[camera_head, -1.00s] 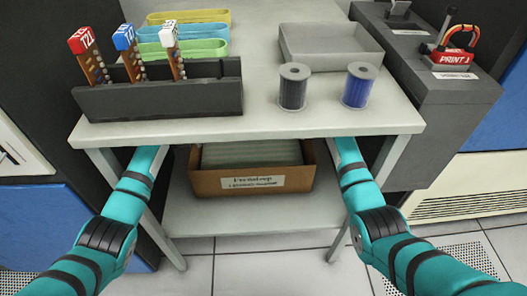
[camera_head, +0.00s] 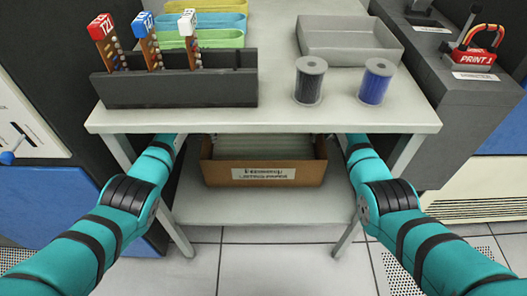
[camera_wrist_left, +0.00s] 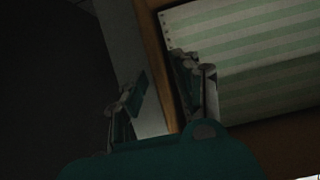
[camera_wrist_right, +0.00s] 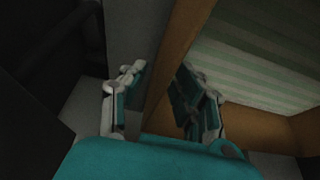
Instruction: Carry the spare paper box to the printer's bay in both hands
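The paper box (camera_head: 221,174) is brown and open-topped, with a white label on its front and striped paper inside. It stands on the lower shelf under the table. In the left wrist view, my left gripper (camera_wrist_left: 158,95) is open with its fingers on either side of a box side wall (camera_wrist_left: 153,50), one over the green-striped paper (camera_wrist_left: 250,50). In the right wrist view, my right gripper (camera_wrist_right: 160,100) is open around the opposite wall (camera_wrist_right: 180,50) in the same way. Both grippers are hidden under the tabletop in the head view. I cannot identify the printer's bay.
The tabletop (camera_head: 280,118) overhangs the box and both forearms. It carries a dark rack (camera_head: 180,88) with tagged cards, coloured trays, a grey tray (camera_head: 350,52) and two spools (camera_head: 310,80). A grey cabinet (camera_head: 455,105) with a red PRINT 1 lock (camera_head: 475,58) stands right. Table legs flank the shelf (camera_head: 255,208).

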